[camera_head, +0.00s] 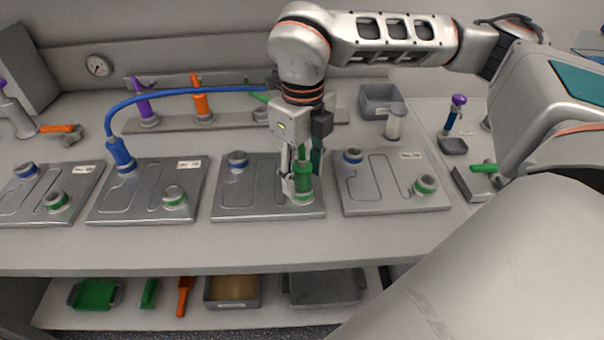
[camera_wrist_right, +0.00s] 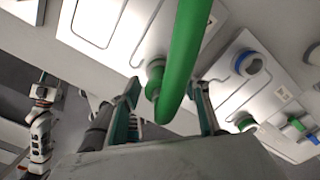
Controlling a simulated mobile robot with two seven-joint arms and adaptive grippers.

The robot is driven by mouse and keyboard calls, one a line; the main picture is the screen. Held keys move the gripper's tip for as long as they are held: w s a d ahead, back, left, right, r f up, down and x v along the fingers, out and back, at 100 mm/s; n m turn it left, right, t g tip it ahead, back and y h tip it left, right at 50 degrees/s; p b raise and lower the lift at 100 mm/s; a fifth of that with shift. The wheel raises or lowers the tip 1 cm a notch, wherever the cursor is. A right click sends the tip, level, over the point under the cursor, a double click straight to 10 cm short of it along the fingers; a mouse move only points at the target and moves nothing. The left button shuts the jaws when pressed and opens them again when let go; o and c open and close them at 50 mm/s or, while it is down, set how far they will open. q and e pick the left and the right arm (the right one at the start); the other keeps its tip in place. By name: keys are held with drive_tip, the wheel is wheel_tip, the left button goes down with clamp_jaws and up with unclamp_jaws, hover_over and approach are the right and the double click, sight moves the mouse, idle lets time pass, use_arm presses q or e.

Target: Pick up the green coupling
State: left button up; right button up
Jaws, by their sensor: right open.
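The green coupling (camera_head: 303,172) stands upright at the green-ringed front port of the third plate from the left. My right gripper (camera_head: 302,188) points down around it, with a finger on either side. The jaws are open; contact with the coupling cannot be made out. In the right wrist view, the green coupling with its hose (camera_wrist_right: 185,60) passes between the open fingers of my right gripper (camera_wrist_right: 168,100). Part of the coupling is hidden by the fingers in the head view. What looks like my left arm shows small at the left of the wrist view, its jaws unclear.
A blue hose (camera_head: 121,152) is plugged into the second plate and arches behind my right gripper. Purple (camera_head: 143,106) and orange (camera_head: 200,103) couplings stand on a rack behind. The right plate (camera_head: 395,185) has free ports. A grey bin (camera_head: 380,98) stands at the back.

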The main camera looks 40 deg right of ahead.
clamp_jaws()
drive_tip(key=shift+r, duration=0.1)
drive_tip(key=shift+w+r, duration=0.1)
drive_tip(key=shift+r, duration=0.4)
wheel_tip(320, 180, up, 19)
drive_tip(key=p, duration=0.2)
